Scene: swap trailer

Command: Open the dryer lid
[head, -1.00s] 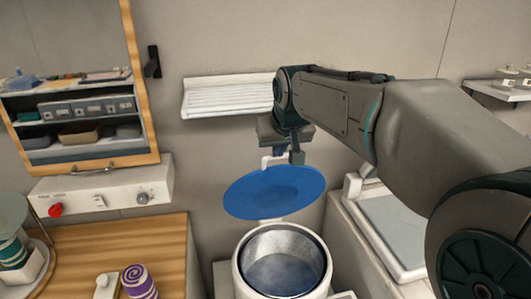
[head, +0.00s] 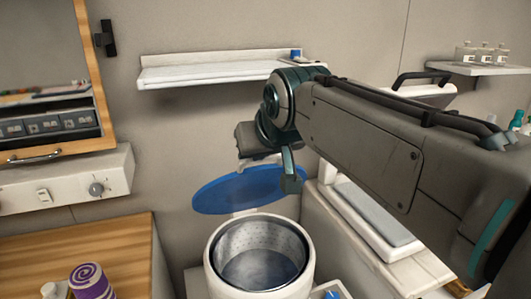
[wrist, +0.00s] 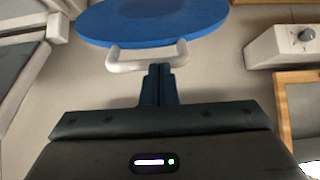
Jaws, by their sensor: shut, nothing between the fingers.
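The dryer is a white round tub (head: 217,262) with a perforated metal drum (head: 262,250) inside, seen in the head view. Its blue round lid (head: 235,192) is tilted up behind the tub, and the drum's mouth is uncovered. The lid also shows at the top of the wrist view (wrist: 150,22), with its white handle (wrist: 147,58) facing me. My gripper (head: 291,184) is in front of the lid's right part in the head view. In the wrist view my gripper (wrist: 158,70) is shut and empty, its fingertips close by the handle; I cannot tell whether they touch it.
A wooden counter (head: 100,240) with a purple swirled roll (head: 90,282) is at the left, below a white control panel (head: 65,180). A white shelf (head: 215,70) is on the wall behind. A white unit with a grey-topped lid (head: 370,212) stands close at the right.

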